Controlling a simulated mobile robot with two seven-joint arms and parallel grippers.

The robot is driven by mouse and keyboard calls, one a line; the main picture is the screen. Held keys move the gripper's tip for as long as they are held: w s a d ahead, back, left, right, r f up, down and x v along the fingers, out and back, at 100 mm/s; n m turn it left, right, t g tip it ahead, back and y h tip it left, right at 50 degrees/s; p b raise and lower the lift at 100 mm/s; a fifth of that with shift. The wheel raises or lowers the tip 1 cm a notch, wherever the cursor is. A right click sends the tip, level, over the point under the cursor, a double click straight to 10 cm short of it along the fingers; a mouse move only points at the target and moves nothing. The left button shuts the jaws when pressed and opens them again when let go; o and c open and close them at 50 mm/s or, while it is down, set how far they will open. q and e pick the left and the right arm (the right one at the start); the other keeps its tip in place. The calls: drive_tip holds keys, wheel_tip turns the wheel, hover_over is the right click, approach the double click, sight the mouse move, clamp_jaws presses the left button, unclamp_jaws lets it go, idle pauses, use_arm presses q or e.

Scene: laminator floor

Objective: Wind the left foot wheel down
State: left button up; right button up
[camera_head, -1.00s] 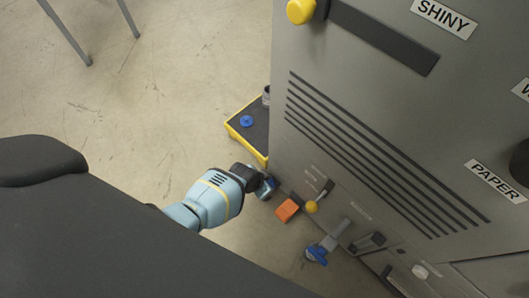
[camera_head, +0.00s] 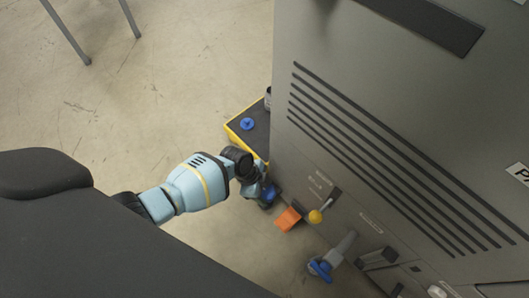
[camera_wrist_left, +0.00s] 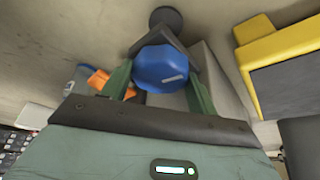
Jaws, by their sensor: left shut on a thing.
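The left foot wheel (camera_head: 267,197) is a blue knob low at the machine's left corner, partly covered by my gripper in the head view. In the left wrist view the blue wheel (camera_wrist_left: 162,68) sits between the two green fingers, with a pale mark on its face and a dark round foot (camera_wrist_left: 166,18) beyond it. My left gripper (camera_wrist_left: 160,88) is shut on the wheel; it also shows in the head view (camera_head: 262,190). My right gripper is not in view.
The grey machine (camera_head: 380,150) fills the right side. A yellow-edged black platform (camera_head: 235,130) with a blue knob (camera_head: 247,124) stands behind the wheel. Floor at left is open.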

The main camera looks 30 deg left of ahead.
use_arm(q)
drive_tip(key=shift+m, duration=0.3)
drive_tip(key=shift+b, duration=0.35)
drive_tip(key=o, duration=1)
drive_tip(key=shift+c, duration=0.2)
drive_tip(key=shift+w, duration=0.1)
drive_tip(key=shift+r, duration=0.1)
